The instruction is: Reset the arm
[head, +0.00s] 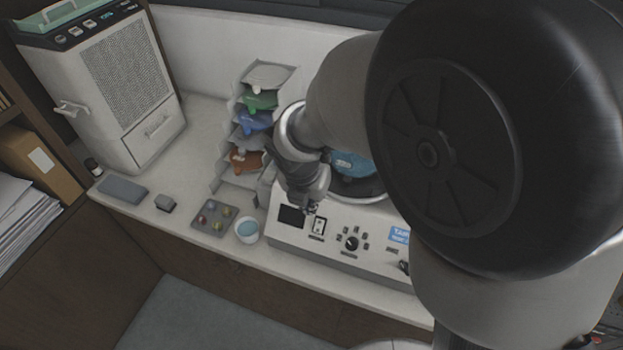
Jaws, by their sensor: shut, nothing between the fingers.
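My gripper (311,207) is small in the head view, at the end of my arm, with its fingers shut and nothing held. It points down in front of the control panel of a white machine (375,248). The panel has a dark screen, a switch and a dial. I cannot tell whether the fingertips touch the panel. My arm covers much of the right side of the view and hides most of the machine's top, where a blue round part (352,164) shows.
A stacked rack (226,172) stands behind. A tall white unit (125,85) stands left.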

